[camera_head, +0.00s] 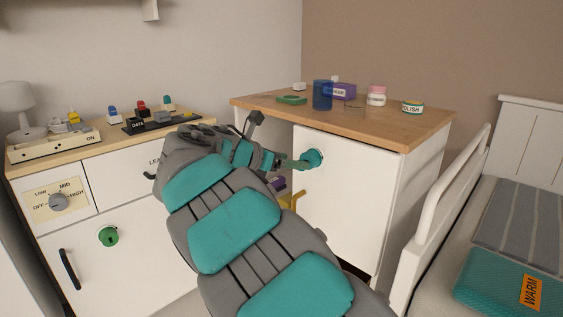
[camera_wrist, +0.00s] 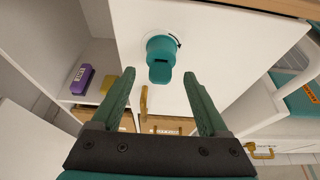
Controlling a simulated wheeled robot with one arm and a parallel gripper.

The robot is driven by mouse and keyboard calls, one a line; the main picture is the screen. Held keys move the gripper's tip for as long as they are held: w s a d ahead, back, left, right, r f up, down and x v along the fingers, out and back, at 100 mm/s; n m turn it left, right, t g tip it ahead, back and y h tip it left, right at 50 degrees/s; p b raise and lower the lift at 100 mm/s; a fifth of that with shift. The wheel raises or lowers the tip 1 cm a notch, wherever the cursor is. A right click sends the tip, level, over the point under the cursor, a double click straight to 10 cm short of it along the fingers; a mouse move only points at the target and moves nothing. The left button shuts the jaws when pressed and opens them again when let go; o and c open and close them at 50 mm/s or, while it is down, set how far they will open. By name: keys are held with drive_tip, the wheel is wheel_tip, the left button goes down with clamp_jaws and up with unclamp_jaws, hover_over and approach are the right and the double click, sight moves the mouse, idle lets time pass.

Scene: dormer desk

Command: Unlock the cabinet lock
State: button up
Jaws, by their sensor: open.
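The teal cabinet lock (camera_wrist: 160,48) is a round knob with a flat tab on the white cabinet door (camera_wrist: 205,30). The tab points down toward my gripper in the wrist view, and a black curved arrow shows by the knob. My gripper (camera_wrist: 159,77) is open, with one green finger to each side of the tab's line. I cannot tell whether the fingers reach around the tab. In the head view the lock (camera_head: 314,157) is on the right desk's door, with my gripper (camera_head: 298,163) close at its left. A yellow door handle (camera_wrist: 144,101) is below the lock.
A purple box (camera_wrist: 82,77) stands on the open shelf left of the door. A blue cup (camera_head: 322,95) and jars stand on the desk top (camera_head: 380,130). A green round knob (camera_head: 108,236) is on the left cabinet. A bed (camera_head: 480,240) borders the right.

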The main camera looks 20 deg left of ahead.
drive_tip(key=shift+x, duration=1.85)
drive_tip(key=shift+c, duration=0.4)
drive_tip(key=shift+d, duration=0.1)
clamp_jaws()
drive_tip(key=shift+p, duration=0.3)
